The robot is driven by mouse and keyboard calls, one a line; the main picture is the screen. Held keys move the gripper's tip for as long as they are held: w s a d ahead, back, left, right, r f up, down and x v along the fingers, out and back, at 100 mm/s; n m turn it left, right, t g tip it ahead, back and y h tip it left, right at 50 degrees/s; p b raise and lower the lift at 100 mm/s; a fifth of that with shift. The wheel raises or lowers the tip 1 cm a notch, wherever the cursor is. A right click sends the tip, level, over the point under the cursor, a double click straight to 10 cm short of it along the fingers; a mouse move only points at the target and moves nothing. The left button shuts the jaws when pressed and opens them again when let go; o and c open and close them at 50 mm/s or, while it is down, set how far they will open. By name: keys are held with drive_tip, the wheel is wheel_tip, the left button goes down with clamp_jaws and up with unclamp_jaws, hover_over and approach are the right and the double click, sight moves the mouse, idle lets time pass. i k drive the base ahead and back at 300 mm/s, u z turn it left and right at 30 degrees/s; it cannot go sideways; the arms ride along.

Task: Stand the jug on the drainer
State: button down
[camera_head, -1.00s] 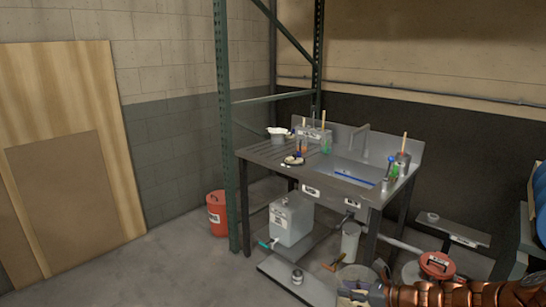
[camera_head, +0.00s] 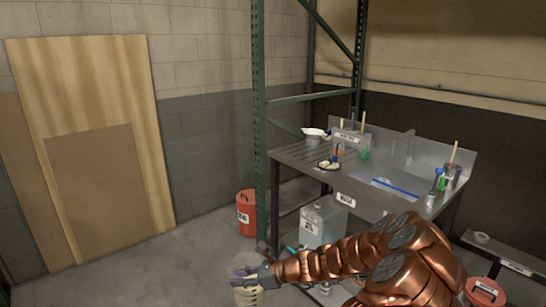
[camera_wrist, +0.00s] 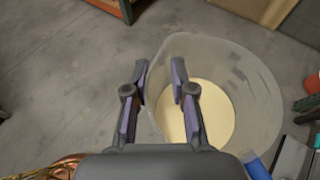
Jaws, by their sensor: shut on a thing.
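The jug (camera_head: 247,296) is a pale translucent vessel low in the middle of the head view. In the wrist view the jug (camera_wrist: 257,80) fills the right side, with cream colour inside it. My gripper (camera_wrist: 160,68) is shut on the jug at its near side, one finger on each side of the wall or handle; which of these is unclear. It also shows in the head view (camera_head: 264,274). The drainer (camera_head: 292,154) is the ribbed left part of the metal sink unit, behind and above the jug and apart from it.
A white-rimmed pot (camera_head: 314,135), a small dish (camera_head: 329,164) and containers with sticks stand around the drainer's back and right. A green rack post (camera_head: 259,130) rises near its left end. A red bucket (camera_head: 246,213) and a grey canister (camera_head: 322,222) stand below.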

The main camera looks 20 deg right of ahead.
sight(318, 159)
drive_tip(key=u, duration=0.3)
drive_tip(key=i, duration=2.05)
drive_tip(key=z, duration=0.7)
